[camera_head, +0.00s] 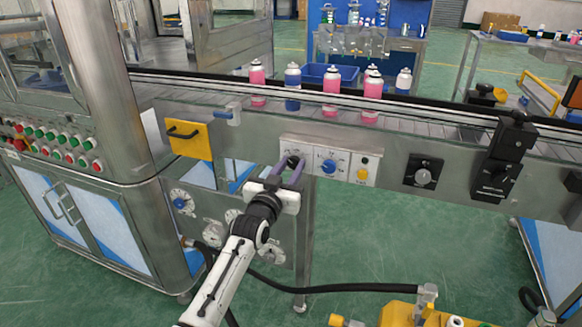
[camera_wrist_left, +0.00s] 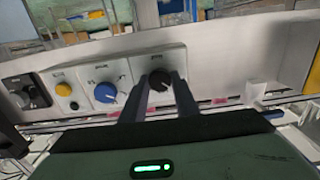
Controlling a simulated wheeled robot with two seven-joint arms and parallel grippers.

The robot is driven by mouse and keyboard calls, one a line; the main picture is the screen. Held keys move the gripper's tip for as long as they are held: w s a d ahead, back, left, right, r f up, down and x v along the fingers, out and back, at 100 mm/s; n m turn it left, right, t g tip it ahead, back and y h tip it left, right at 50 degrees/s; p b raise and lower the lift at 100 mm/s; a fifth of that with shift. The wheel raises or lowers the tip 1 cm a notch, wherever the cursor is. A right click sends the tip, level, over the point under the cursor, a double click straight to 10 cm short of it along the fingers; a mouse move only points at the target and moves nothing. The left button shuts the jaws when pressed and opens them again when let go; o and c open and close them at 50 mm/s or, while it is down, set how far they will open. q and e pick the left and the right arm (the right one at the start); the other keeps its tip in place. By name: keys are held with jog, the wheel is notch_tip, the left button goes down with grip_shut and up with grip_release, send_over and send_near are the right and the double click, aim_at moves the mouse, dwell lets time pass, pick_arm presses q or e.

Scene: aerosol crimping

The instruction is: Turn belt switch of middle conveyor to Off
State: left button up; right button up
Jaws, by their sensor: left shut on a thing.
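A light switch panel (camera_head: 310,151) is on the side of the middle conveyor (camera_head: 385,135). It carries a black rotary knob (camera_head: 292,161), a blue knob (camera_head: 328,167) and a yellow button (camera_head: 362,174). The labels are too small to read. My left gripper (camera_head: 287,172) reaches up to the panel and is shut on the black knob. In the left wrist view the black knob (camera_wrist_left: 159,80) sits between the two fingertips, partly covered by them. The blue knob (camera_wrist_left: 105,92) and yellow button (camera_wrist_left: 64,89) are beside it, outside the fingers. My right gripper is not in view.
Pink cans (camera_head: 331,90) and blue cans (camera_head: 293,85) stand on the belt above. A yellow plate with a handle (camera_head: 190,139) is left of the panel. A black dial box (camera_head: 423,174) is to its right. Dials and a hose are below.

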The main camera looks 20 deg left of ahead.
pick_arm(q)
jog(key=o, duration=1.1)
jog(key=shift+c, duration=0.2)
jog(key=shift+s, duration=0.1)
jog(key=s+p, duration=0.1)
jog(key=s, duration=0.9)
jog(key=shift+a, duration=0.15)
